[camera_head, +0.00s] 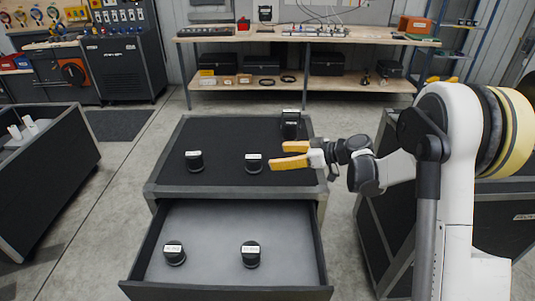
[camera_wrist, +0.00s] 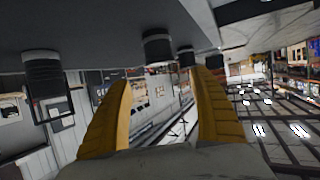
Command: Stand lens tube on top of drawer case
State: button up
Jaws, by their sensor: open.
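The drawer case (camera_head: 222,135) stands in the middle of the head view with a black top and a grey rim. Its drawer (camera_head: 205,225) is pulled open. Two black lens tubes with white labels stand in it, one at left (camera_head: 175,254) and one at right (camera_head: 250,255). On the top stand a left tube (camera_head: 195,161), a middle tube (camera_head: 254,163) and a taller dark shape (camera_head: 290,127) near the back right corner. My gripper (camera_head: 279,155) is open and empty, pointing left beside the middle tube. In the inverted wrist view, dark tubes (camera_wrist: 157,46) show beyond its open fingers (camera_wrist: 162,80).
A workbench (camera_head: 310,36) with boxes stands along the back wall. A dark case (camera_head: 40,175) stands at the left and another dark case (camera_head: 376,235) close to the right. The drawer's middle and the case top's back left are clear.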

jog(key=s+d+r+m+h, duration=0.2)
jog(key=s+r+m+h, duration=0.15)
jog(key=s, duration=0.35)
jog(key=s+d+r+m+h, duration=0.1)
jog(key=s+r+m+h, duration=0.1)
jog(key=s+r, duration=0.45)
jog(key=s+d+m+h, duration=0.2)
jog(key=s+d, duration=0.1)
jog(key=s, duration=0.4)
jog(key=s+d+f+m+h, duration=0.1)
jog(key=s+d+m+h, duration=0.1)
jog(key=s, duration=0.5)
jog(key=s+d+f+m+t+h, duration=0.1)
jog(key=s+d+m+h, duration=0.1)
jog(key=s, duration=0.5)
jog(key=d+m, duration=0.1)
jog(key=d, duration=0.1)
jog(key=shift+d+f, duration=0.25)
jog(key=shift+d, duration=0.05)
